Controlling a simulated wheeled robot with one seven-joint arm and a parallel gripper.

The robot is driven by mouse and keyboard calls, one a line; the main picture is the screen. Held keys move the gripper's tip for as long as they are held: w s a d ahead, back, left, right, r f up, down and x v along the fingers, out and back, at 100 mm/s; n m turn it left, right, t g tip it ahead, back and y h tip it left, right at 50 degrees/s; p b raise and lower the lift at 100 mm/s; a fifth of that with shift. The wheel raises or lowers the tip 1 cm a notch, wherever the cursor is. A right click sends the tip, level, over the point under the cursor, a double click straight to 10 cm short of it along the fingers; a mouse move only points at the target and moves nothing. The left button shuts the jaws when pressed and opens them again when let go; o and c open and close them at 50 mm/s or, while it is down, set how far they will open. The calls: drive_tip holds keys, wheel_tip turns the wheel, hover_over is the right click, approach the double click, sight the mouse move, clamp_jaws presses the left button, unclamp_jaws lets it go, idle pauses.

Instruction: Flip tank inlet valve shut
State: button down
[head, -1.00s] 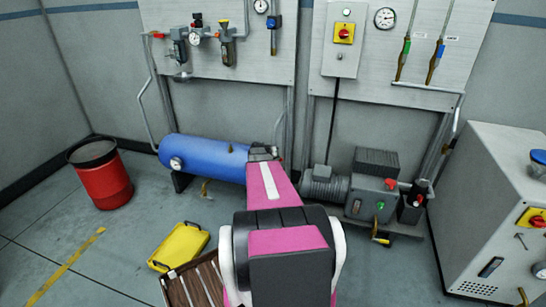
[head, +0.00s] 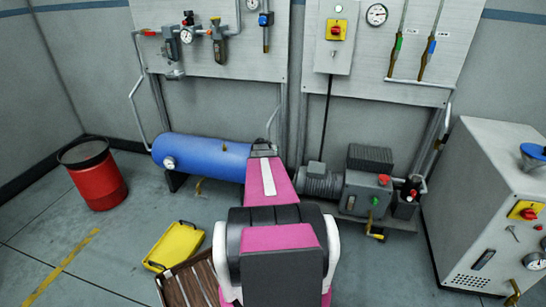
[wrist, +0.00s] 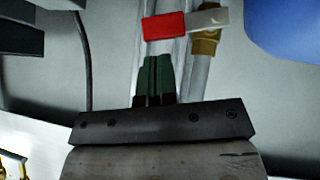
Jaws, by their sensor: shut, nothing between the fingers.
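In the wrist view, a valve with a red-gripped lever (wrist: 165,26) sits near the blue tank, which shows at the upper right (wrist: 285,28). Its grey lever arm runs right to a brass body (wrist: 205,43) on a pale pipe. The lever lies crosswise to the pipe. My gripper (wrist: 155,62) is shut and empty, its dark green fingertips just below the red grip in the picture. I cannot tell whether they touch it. In the head view the blue tank (head: 200,156) lies left of my arm, which hides my gripper and this valve.
A compressor unit (head: 368,195) stands right of my arm, and a grey cabinet (head: 480,220) further right. Wall panels (head: 262,70) carry valves and gauges.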

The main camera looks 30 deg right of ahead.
drive_tip(key=shift+r, duration=0.2)
drive_tip(key=w+d+r+v, duration=0.1)
drive_tip(key=v, duration=1.1)
drive_tip(key=shift+w+a+r, duration=0.25)
drive_tip(key=shift+r, duration=0.4)
